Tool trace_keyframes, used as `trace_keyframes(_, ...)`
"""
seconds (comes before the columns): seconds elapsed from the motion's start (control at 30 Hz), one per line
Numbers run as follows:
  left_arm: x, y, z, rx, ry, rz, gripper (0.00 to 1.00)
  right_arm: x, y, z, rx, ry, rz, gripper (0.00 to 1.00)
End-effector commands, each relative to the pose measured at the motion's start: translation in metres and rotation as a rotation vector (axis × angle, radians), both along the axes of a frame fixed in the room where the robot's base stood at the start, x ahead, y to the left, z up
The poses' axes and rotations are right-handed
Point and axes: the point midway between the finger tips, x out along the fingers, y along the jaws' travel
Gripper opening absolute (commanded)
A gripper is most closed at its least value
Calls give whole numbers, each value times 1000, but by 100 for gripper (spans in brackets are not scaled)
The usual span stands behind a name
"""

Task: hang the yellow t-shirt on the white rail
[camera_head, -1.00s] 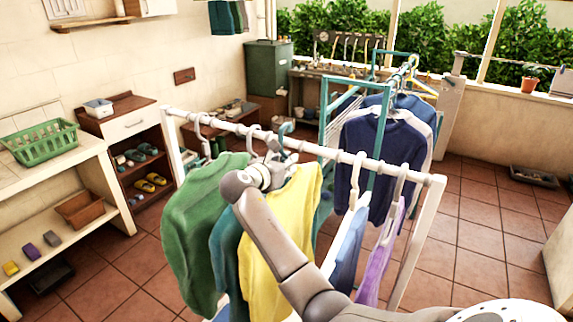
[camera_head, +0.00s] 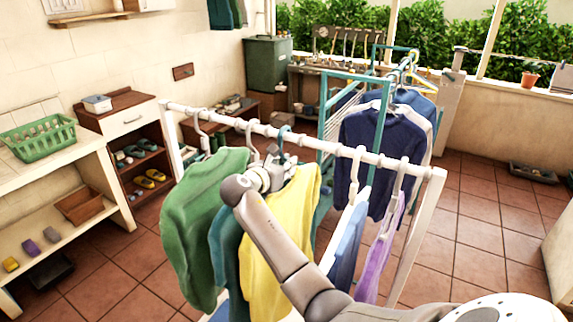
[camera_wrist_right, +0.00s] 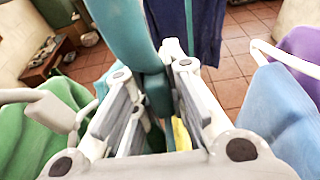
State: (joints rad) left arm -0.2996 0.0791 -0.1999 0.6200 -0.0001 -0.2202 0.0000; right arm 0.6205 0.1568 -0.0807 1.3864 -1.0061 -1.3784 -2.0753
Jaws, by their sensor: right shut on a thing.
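The yellow t-shirt (camera_head: 278,242) hangs below my right gripper (camera_head: 275,174), between a teal garment and the blue one. My right gripper is shut on its teal hanger (camera_wrist_right: 155,95), just below the white rail (camera_head: 325,148). The hanger's hook (camera_head: 285,133) is at the height of the rail. I cannot tell whether it rests on it. My right arm hides part of the shirt in the head view. In the right wrist view only a sliver of yellow shows between the fingers. My left gripper is not in view.
A green sweater (camera_head: 203,225) and a teal garment (camera_head: 224,240) hang to the left. A blue garment (camera_head: 347,240) and a purple one (camera_head: 383,250) hang to the right. A teal rack (camera_head: 331,105) with dark blue clothing (camera_head: 380,150) stands behind the rail.

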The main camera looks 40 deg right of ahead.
Motion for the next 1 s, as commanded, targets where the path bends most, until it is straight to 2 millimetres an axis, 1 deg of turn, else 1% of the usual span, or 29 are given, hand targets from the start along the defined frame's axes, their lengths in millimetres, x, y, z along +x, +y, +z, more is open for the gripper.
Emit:
trace_keyframes(0.1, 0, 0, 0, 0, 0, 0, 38, 0, 0, 1, -1, -2, 0, 0)
trace_keyframes(0.13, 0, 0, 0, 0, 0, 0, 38, 0, 0, 1, -1, -2, 0, 15)
trace_keyframes(0.3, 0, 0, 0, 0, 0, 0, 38, 0, 0, 1, -1, -1, 0, 37)
trace_keyframes(0.57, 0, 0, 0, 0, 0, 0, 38, 0, 0, 0, 1, 1, -1, 38)
trace_keyframes(0.67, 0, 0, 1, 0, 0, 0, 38, -1, 4, 0, 1, 1, 0, 38)
trace_keyframes(0.9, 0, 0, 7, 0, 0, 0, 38, -12, 29, 1, 1, 0, 2, 38)
trace_keyframes(1.0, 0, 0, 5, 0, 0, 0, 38, -16, 41, 0, 2, -1, 2, 38)
